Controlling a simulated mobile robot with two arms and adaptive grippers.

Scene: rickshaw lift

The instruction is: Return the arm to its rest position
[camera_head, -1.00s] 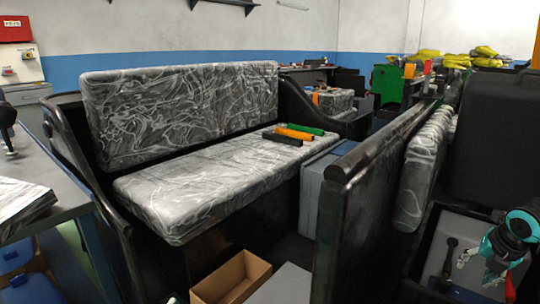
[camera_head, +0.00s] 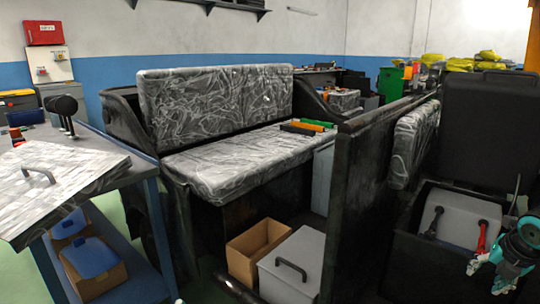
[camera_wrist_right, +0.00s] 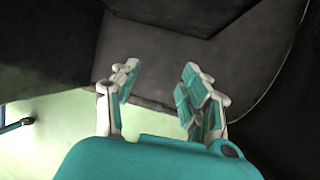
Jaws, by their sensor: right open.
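My right gripper (camera_head: 492,276) shows at the lower right edge of the head view, in front of a dark open box (camera_head: 403,239). In the right wrist view its two fingers (camera_wrist_right: 155,95) stand apart with nothing between them. Beyond the fingers are a dark grey surface and a patch of pale green floor (camera_wrist_right: 45,140). My left gripper is in neither view.
A patterned bench seat (camera_head: 245,155) fills the middle. A dark upright panel (camera_head: 355,200) stands right of it. A grey lidded box (camera_head: 293,265) and an open cardboard box (camera_head: 240,265) sit below. A workbench (camera_head: 140,165) stands at left.

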